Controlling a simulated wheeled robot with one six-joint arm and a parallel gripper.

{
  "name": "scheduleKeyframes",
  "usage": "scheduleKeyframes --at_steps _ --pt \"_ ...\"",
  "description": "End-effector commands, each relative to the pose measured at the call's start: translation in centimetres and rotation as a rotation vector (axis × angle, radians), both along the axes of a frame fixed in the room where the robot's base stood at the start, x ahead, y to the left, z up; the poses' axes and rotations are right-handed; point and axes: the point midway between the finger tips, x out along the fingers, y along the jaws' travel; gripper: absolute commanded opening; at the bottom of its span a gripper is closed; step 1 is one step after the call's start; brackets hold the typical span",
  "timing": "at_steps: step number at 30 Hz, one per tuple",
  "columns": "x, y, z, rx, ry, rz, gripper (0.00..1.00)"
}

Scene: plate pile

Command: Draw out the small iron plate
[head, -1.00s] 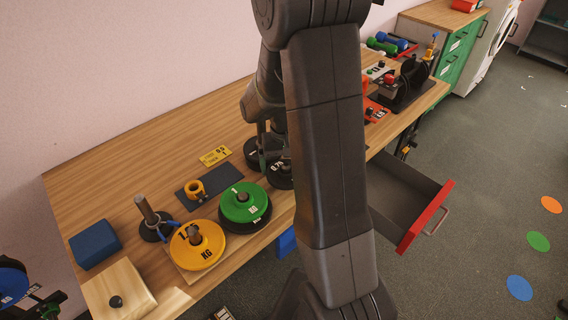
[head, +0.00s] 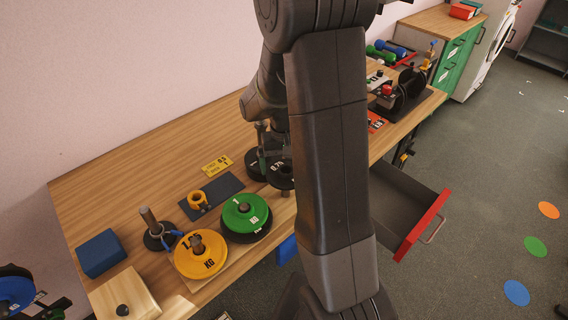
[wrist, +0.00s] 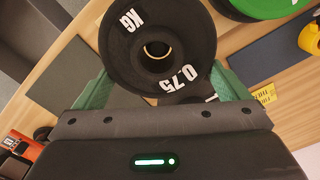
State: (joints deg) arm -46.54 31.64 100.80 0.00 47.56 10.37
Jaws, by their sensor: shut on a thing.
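The small black iron plate marked 0.75 KG (wrist: 187,52) fills the upper middle of the wrist view. My gripper (wrist: 158,88) is shut on it, with a green finger at each side of its rim. No peg stands through its centre hole. In the head view the plate (head: 284,183) is partly hidden behind my arm, to the right of the green plate. My gripper (head: 264,155) is also partly hidden there. Another black disc (head: 252,172) lies just left of and behind the held plate. The gap under the held plate cannot be judged.
A green plate (head: 232,215) rests on a black one, beside a yellow plate (head: 186,267). A dark mat (head: 224,187) bears a yellow ring (head: 198,200). A yellow card (head: 217,166), a peg stand (head: 149,219) and a blue block (head: 100,253) are nearby. A red-fronted drawer (head: 422,226) is open.

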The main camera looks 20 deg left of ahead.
Motion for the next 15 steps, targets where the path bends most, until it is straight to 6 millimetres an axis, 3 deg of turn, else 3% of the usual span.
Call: scheduleKeyframes --at_steps 15 --pt "0.0 0.0 2.6 0.001 -0.002 0.000 0.46"
